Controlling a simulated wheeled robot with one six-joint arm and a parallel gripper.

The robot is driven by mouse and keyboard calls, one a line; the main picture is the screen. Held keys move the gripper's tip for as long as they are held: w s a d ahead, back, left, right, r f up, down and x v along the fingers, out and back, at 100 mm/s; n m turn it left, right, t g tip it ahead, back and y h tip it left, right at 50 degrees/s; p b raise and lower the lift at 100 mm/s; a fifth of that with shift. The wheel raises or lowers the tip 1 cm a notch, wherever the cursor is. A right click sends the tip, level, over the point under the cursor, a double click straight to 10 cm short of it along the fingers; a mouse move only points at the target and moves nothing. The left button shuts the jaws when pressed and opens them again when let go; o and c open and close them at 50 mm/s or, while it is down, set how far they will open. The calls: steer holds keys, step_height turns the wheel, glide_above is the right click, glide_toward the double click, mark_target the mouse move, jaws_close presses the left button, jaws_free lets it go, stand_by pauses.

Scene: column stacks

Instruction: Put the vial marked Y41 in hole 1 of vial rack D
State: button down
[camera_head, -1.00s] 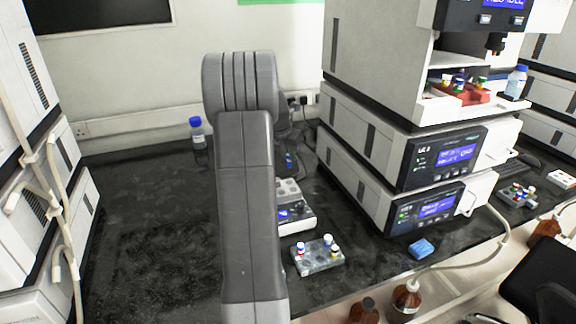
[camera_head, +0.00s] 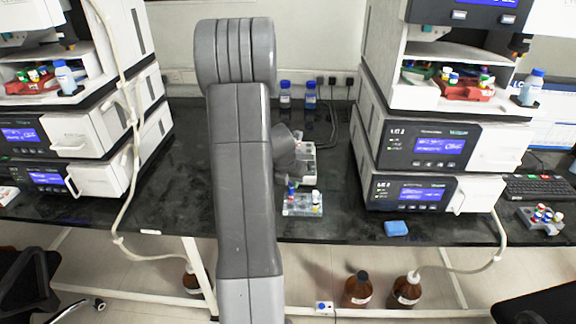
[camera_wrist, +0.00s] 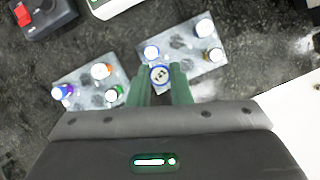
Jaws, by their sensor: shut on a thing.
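My gripper (camera_wrist: 161,70) has green fingers shut on a vial with a blue-rimmed cap (camera_wrist: 160,76). It is seen from above, and I cannot read its mark. Two light grey vial racks show in the wrist view. The held vial appears over the near left edge of the right rack. A rack (camera_head: 302,208) shows beside my arm in the head view. Rack letters and hole numbers are unreadable.
Instrument stacks stand left (camera_head: 100,140) and right (camera_head: 425,150) of the dark bench. A blue block (camera_head: 396,228) lies near the front edge. Two blue-capped bottles (camera_head: 285,98) (camera_head: 310,98) stand at the back. Another rack (camera_head: 540,222) is far right.

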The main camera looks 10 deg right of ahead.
steer(key=shift+s+a+f, duration=0.2)
steer(key=shift+s+a, duration=0.05)
steer(key=shift+s, duration=0.45)
step_height(320, 180, down, 4)
steer(key=b, duration=0.4)
stand_by(1.1)
steer(key=shift+f, duration=0.6)
stand_by(0.9)
steer(key=shift+f, duration=0.4)
steer(key=c, duration=1.2)
jaws_free()
steer(key=shift+c, duration=0.2)
steer(key=shift+o, duration=0.4)
